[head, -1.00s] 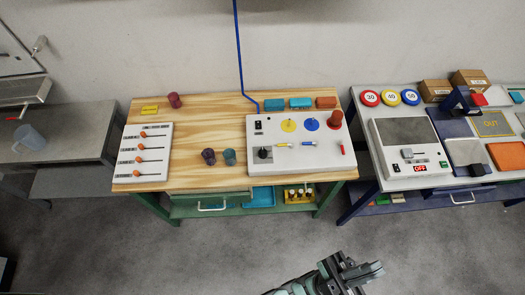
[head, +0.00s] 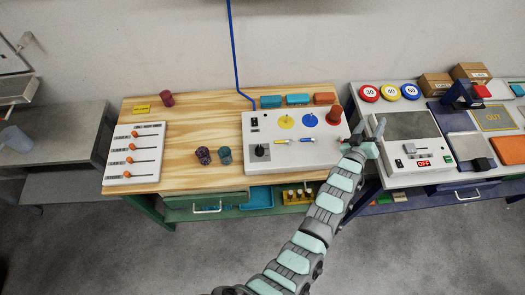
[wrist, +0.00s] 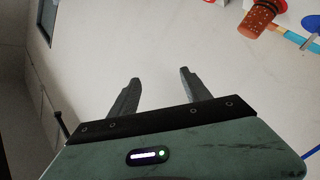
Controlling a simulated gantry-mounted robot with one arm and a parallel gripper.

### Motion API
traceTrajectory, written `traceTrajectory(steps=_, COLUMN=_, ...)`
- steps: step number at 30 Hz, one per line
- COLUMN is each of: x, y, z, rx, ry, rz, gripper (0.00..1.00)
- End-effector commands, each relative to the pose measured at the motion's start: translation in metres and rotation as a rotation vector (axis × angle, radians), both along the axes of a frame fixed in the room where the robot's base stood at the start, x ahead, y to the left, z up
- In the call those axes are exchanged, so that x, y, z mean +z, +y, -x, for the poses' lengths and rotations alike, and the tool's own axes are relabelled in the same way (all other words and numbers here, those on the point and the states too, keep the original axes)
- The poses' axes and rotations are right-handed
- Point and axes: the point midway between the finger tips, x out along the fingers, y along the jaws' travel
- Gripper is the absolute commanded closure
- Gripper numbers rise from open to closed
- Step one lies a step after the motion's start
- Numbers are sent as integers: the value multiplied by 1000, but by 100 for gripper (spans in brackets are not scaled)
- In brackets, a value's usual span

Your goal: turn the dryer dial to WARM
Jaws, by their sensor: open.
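A white unit with a grey plate (head: 405,124) stands on the right table. It carries a red OFF label (head: 424,163) and a small grey control (head: 424,154), too small to read its settings; I see no WARM label. A black knob (head: 261,151) sits on the white panel (head: 290,168) on the wooden bench; I cannot tell which control is the dryer dial. My gripper (head: 366,142) is over the gap between the panel and the unit, near the unit's left edge. In the wrist view its fingers (wrist: 159,90) are apart with nothing between them.
An orange-red ribbed cylinder (head: 334,115) stands at the panel's right; it also shows in the wrist view (wrist: 257,20). A blue holder (head: 458,94) stands behind the unit's right side.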

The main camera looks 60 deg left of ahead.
Motion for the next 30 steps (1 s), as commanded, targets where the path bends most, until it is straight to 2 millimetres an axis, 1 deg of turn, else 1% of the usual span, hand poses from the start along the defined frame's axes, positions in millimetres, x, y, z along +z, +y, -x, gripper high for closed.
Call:
traceTrajectory(steps=1, x=-14, y=31, z=-4, rx=15, ry=45, rz=83, gripper=44)
traceTrajectory(steps=3, x=-34, y=61, z=-7, rx=23, ry=121, rz=217, gripper=44)
traceTrajectory(steps=5, x=-48, y=85, z=-2, rx=36, ry=185, rz=326, gripper=44)
traceTrajectory(steps=6, x=-56, y=100, z=4, rx=46, ry=231, rz=398, gripper=44)
traceTrajectory(steps=8, x=-68, y=118, z=16, rx=63, ry=302, rz=503, gripper=44)
traceTrajectory(steps=9, x=-75, y=131, z=29, rx=80, ry=350, rz=572, gripper=44)
traceTrajectory(steps=11, x=-82, y=147, z=52, rx=110, ry=426, rz=671, gripper=44)
traceTrajectory(steps=12, x=-88, y=156, z=72, rx=136, ry=479, rz=735, gripper=44)
traceTrajectory(steps=14, x=-92, y=168, z=104, rx=181, ry=561, rz=829, gripper=44)
traceTrajectory(steps=15, x=-95, y=174, z=130, rx=218, ry=617, rz=890, gripper=44)
traceTrajectory(steps=17, x=-95, y=182, z=168, rx=278, ry=692, rz=971, gripper=44)
traceTrajectory(steps=18, x=-96, y=184, z=194, rx=319, ry=745, rz=1023, gripper=44)
traceTrajectory(steps=20, x=-93, y=187, z=231, rx=383, ry=814, rz=1087, gripper=44)
traceTrajectory(steps=21, x=-92, y=187, z=253, rx=420, ry=852, rz=1125, gripper=44)
traceTrajectory(steps=22, x=-91, y=186, z=267, rx=447, ry=878, rz=1151, gripper=44)
traceTrajectory(steps=24, x=-86, y=186, z=293, rx=498, ry=923, rz=1191, gripper=44)
traceTrajectory(steps=25, x=-84, y=185, z=302, rx=514, ry=939, rz=1204, gripper=44)
traceTrajectory(steps=27, x=-83, y=184, z=315, rx=540, ry=960, rz=1223, gripper=44)
traceTrajectory(steps=30, x=-86, y=182, z=321, rx=552, ry=974, rz=1235, gripper=44)
